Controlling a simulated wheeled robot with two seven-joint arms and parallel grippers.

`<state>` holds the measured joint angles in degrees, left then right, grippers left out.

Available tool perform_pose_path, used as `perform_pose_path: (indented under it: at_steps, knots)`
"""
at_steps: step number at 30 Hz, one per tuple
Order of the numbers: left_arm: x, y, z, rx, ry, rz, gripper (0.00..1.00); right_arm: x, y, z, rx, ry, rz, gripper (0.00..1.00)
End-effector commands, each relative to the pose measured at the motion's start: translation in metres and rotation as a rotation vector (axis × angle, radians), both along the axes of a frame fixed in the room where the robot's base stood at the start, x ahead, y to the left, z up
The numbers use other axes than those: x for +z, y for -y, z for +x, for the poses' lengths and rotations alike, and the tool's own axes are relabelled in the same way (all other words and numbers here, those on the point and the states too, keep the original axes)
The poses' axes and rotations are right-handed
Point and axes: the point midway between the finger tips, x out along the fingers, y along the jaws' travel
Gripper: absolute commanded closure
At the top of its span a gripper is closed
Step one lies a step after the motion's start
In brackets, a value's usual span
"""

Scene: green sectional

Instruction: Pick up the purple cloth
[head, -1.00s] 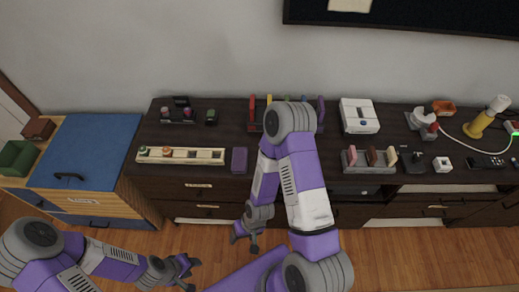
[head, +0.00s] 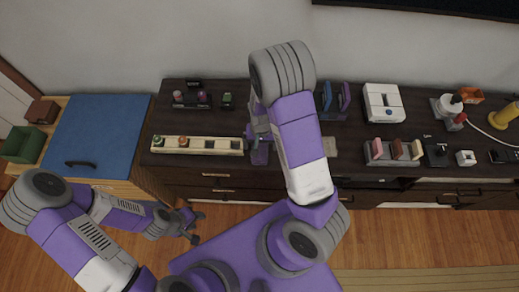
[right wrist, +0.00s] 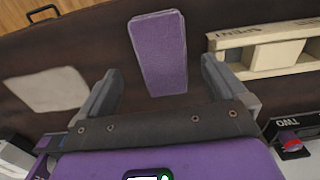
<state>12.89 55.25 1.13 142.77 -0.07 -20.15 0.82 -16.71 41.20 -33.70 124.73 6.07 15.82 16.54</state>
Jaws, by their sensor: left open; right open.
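The purple cloth (head: 260,156) is a small folded rectangle on the dark cabinet top, just right of the cream tray. My right gripper (head: 258,134) is over it and partly hides it in the head view. In the right wrist view the whole cloth (right wrist: 158,52) shows flat, ahead of and between the two spread fingers (right wrist: 160,72). The fingers are apart and empty, and do not appear to touch the cloth. My left gripper (head: 192,222) is open and empty, low in front of the cabinet over the wooden floor.
The cream tray (head: 197,138) with small items lies close left of the cloth. A pale flat patch (head: 328,147) lies to its right. A rack with pink and brown pieces (head: 393,160) and a white box (head: 383,115) stand further right. My right arm hides part of the cabinet top.

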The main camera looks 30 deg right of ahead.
Motion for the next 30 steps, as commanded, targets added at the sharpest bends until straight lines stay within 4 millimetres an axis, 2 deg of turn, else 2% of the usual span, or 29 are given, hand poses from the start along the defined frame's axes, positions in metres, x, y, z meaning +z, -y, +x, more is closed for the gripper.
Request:
perform_pose_path:
  at_steps: [3, 6, 14, 25, 30]
  knots:
    - [-0.009, 0.000, 0.001, 0.000, 0.001, 0.000, 0.57, -0.024, -0.001, 0.000, 0.000, -0.005, 0.000, 0.01]
    - [-0.013, 0.000, 0.001, 0.000, 0.001, 0.000, 0.57, -0.035, -0.001, 0.000, 0.001, -0.004, 0.000, 0.01]
    - [-0.012, 0.000, 0.001, 0.000, 0.001, 0.000, 0.57, -0.036, -0.002, 0.001, 0.002, -0.001, 0.001, 0.03]
    - [-0.012, 0.000, 0.001, 0.000, 0.001, 0.000, 0.57, -0.036, -0.002, 0.001, 0.002, -0.001, 0.000, 0.59]
    - [-0.012, 0.000, 0.001, 0.000, 0.001, 0.000, 0.57, -0.037, -0.002, 0.001, 0.002, -0.002, 0.000, 0.61]
